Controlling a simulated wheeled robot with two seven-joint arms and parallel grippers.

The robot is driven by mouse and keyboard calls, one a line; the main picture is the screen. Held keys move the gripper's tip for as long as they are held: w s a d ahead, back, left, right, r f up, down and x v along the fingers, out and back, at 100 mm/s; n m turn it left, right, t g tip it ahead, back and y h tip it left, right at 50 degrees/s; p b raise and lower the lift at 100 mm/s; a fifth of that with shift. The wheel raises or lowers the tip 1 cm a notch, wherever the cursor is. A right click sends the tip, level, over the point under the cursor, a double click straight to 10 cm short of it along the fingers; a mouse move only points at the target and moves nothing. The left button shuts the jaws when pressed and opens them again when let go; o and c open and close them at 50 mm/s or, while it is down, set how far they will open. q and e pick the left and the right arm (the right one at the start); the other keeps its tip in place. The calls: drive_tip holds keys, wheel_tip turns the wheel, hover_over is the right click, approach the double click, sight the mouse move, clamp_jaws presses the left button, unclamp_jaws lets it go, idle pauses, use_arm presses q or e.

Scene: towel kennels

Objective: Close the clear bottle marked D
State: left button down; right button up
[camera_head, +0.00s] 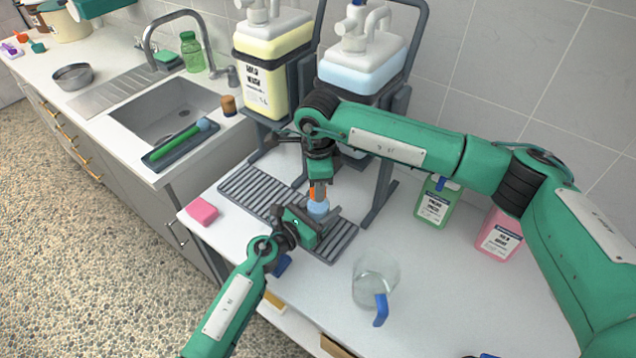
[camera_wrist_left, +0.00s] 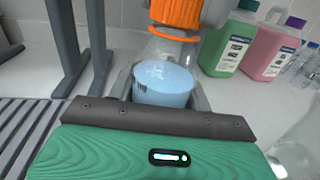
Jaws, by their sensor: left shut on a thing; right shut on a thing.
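A small clear bottle with pale blue liquid (camera_head: 318,208) stands over the drip rack, and it fills the middle of the left wrist view (camera_wrist_left: 163,84). A dark mark shows on its side, but I cannot read a D. My left gripper (camera_head: 308,222) is shut around the bottle's body. An orange cap (camera_wrist_left: 177,12) is at the bottle's mouth, with an orange ring (camera_wrist_left: 174,36) around the neck below it. My right gripper (camera_head: 318,188) is shut on the cap from above. I cannot tell whether the cap is threaded on.
Large jugs with yellow (camera_head: 272,60) and blue liquid (camera_head: 362,68) stand on frames behind the rack (camera_head: 262,190). A clear jug with a blue handle (camera_head: 374,282) stands at front right. Green (camera_head: 436,203) and pink bottles (camera_head: 499,233) stand behind; a pink sponge (camera_head: 202,212) lies left.

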drive_tip(key=m, duration=0.7)
drive_tip(key=shift+m, duration=0.4)
drive_tip(key=m, duration=0.6)
drive_tip(key=shift+m, duration=0.3)
drive_tip(key=o, duration=0.9)
drive_tip(key=shift+r, duration=2.25)
drive_tip(key=shift+c, duration=0.2)
